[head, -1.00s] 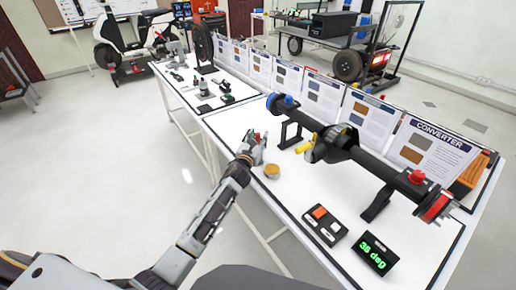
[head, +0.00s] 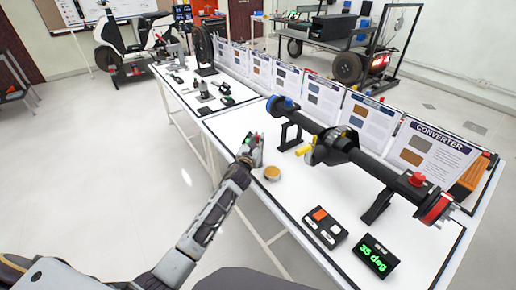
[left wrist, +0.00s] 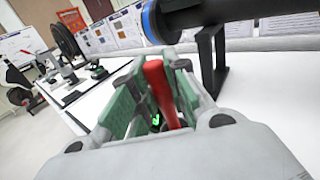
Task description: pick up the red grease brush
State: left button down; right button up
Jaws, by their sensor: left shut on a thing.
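The red grease brush (left wrist: 158,90) shows in the left wrist view as a red handle standing between the green-padded fingers of my left gripper (left wrist: 150,100). The gripper is shut on it. The brush's lower end is hidden by the gripper body. In the head view my left gripper (head: 250,150) is over the left edge of the white table (head: 235,125), beside a small round tan-topped tin (head: 272,173). The brush is too small there to make out well. My right gripper is not in view.
A black axle (head: 375,168) on stands runs across the table, with a blue end near my gripper. A button box (head: 324,228) and a green-digit display (head: 372,256) lie in front. Upright info panels line the back.

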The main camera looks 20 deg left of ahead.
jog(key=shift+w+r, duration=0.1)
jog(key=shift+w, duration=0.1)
pick_arm(q)
jog(key=shift+r, duration=0.7)
notch_tip(320, 180, up, 8)
jog(key=shift+f+p, duration=0.25)
jog(key=shift+p, duration=0.9)
jog(key=shift+r, duration=0.55)
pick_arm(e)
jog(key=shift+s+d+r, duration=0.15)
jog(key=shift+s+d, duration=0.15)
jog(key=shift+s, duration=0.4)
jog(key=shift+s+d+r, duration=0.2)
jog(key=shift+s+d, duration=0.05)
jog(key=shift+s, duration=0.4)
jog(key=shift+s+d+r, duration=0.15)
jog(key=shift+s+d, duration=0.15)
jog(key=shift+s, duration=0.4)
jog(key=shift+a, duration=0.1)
